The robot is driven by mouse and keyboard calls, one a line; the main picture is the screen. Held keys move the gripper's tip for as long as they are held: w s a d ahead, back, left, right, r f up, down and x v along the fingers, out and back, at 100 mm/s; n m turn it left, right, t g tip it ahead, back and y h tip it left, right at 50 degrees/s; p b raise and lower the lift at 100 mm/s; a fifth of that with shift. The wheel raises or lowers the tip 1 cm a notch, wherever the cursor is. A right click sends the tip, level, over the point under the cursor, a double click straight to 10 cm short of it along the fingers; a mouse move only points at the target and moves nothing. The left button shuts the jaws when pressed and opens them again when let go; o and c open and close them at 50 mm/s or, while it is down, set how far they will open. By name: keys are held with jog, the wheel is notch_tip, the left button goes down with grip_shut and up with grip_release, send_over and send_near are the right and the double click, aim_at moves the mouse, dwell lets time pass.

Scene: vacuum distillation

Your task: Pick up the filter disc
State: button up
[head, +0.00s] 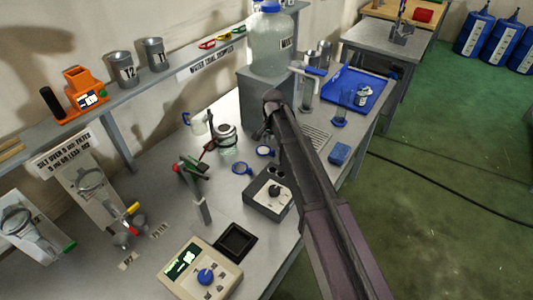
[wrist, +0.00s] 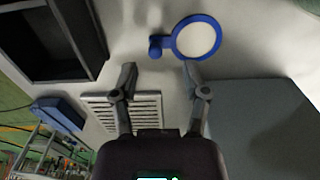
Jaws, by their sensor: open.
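A filter disc with a white face, a blue ring and a small blue tab (wrist: 195,38) lies on the pale bench in the wrist view, just beyond my fingertips. My gripper (wrist: 160,72) is open and empty, with its right fingertip close below the disc's ring in the picture; I cannot tell whether they touch. In the head view two similar blue-ringed discs lie on the bench, one nearer my arm (head: 265,151) and one further left (head: 242,168). My arm hides my fingertips in that view.
A grey block (head: 265,95) bears a large bottle (head: 272,42) at the back. A control box (head: 270,193) stands in front of the discs. A slotted vent (wrist: 130,108) and blue block (wrist: 60,112) lie near my gripper. A glass vessel (head: 228,140) stands left of the discs.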

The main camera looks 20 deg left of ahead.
aim_at(274, 151)
jog(key=shift+d+f+b, duration=0.15)
jog(key=shift+f+b, duration=0.5)
jog(key=shift+f, duration=0.1)
jog(key=shift+d+f+b, duration=0.15)
jog(key=shift+f+b, duration=0.5)
jog(key=shift+f, duration=0.1)
jog(key=shift+f+b, duration=0.75)
grip_shut()
